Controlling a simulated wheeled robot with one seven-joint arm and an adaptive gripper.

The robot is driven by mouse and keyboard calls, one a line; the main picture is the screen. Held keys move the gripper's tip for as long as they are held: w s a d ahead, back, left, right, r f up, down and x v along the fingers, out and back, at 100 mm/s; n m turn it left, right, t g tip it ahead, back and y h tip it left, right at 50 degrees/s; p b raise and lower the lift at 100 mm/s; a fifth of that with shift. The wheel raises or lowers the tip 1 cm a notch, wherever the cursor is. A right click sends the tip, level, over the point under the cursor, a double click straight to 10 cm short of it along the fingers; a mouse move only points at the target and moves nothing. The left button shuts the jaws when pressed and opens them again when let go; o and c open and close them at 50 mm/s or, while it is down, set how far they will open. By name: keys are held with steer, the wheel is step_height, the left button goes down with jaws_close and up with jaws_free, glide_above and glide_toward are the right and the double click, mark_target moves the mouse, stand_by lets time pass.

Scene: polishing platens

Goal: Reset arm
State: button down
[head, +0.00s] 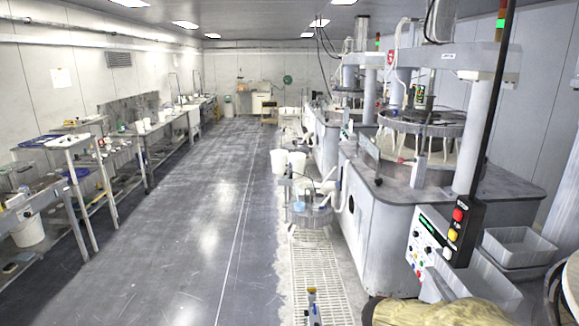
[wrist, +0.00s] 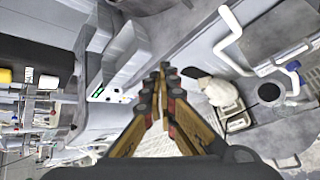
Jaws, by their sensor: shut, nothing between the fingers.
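My gripper (wrist: 163,72) shows in the wrist view, its two brown-yellow fingers with dark and red pads coming together at the tips. It is shut, and nothing shows between the fingertips. The wrist view is tilted against the room, and pale machine housing lies beyond the fingertips. In the head view I cannot clearly make out the gripper.
Polishing machines with a round platen (head: 422,122) stand on the right. A control box (head: 433,240) and grey bins (head: 519,247) are near me. White buckets (head: 288,162) stand by the machines. Benches (head: 75,165) line the left wall. The grey aisle floor (head: 190,220) is clear.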

steer(key=s+a+f+m+g+y+b, duration=0.25)
steer(key=s+a+m+y, duration=0.4)
steer(key=s, duration=0.75)
steer(key=s+a+r+m+t+y+b, duration=0.1)
steer(key=s+a+m+t+y+b, duration=0.1)
steer(key=s+a, duration=0.2)
steer(key=s+a+r+m+t+y+b, duration=0.1)
steer(key=s+a+r+m+y+b, duration=0.1)
steer(key=a, duration=0.7)
steer(key=shift+s+a+m+t+b, duration=0.2)
steer(key=shift+s+m+t+b, duration=0.25)
steer(key=shift+s, duration=0.65)
steer(key=shift+d+r, duration=0.1)
steer(key=shift+r, duration=0.05)
